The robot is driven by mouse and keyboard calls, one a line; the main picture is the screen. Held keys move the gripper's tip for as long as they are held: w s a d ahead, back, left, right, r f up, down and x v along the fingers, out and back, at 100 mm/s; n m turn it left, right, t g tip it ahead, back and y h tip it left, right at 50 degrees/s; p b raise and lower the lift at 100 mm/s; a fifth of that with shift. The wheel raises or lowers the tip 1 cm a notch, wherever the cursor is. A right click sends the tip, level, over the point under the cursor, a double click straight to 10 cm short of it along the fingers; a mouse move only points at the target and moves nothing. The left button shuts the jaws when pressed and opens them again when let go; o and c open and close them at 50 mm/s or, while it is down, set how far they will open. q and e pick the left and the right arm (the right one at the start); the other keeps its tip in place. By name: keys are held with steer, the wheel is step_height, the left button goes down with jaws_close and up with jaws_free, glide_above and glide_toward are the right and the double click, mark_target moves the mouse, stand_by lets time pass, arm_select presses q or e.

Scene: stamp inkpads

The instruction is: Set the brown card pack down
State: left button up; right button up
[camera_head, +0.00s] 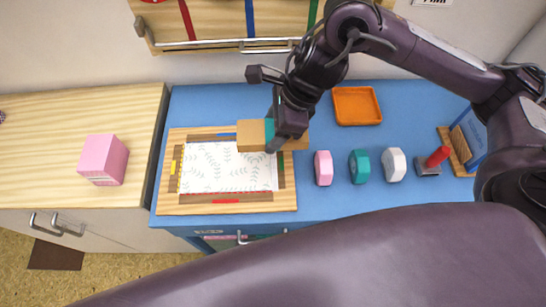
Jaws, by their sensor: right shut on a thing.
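The brown card pack (250,135) is a small tan block with a teal band near its right side. The pack is over the upper right part of the wooden frame board (226,208), which holds a white patterned sheet (215,170). I cannot tell whether the pack touches the board or is held just above it. My left gripper is not in view.
An orange tray (357,122) lies behind on the blue table (320,212). Pink (323,168), teal (359,167) and white (396,165) pieces and a red-handled stamp (436,158) stand right of the board. A pink box (103,160) is on the left wooden counter (50,140).

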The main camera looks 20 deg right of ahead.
mark_target(267, 164)
step_height(267, 164, down, 12)
steer(key=b, duration=0.3)
steer(key=o, duration=1.1)
steer(key=p+v, duration=0.2)
steer(key=v, duration=0.9)
steer(key=shift+d+r, duration=0.1)
steer(key=shift+r, duration=0.15)
steer(key=shift+s+d+r, duration=0.1)
steer(key=shift+s+r, duration=0.05)
steer(key=shift+r, duration=0.1)
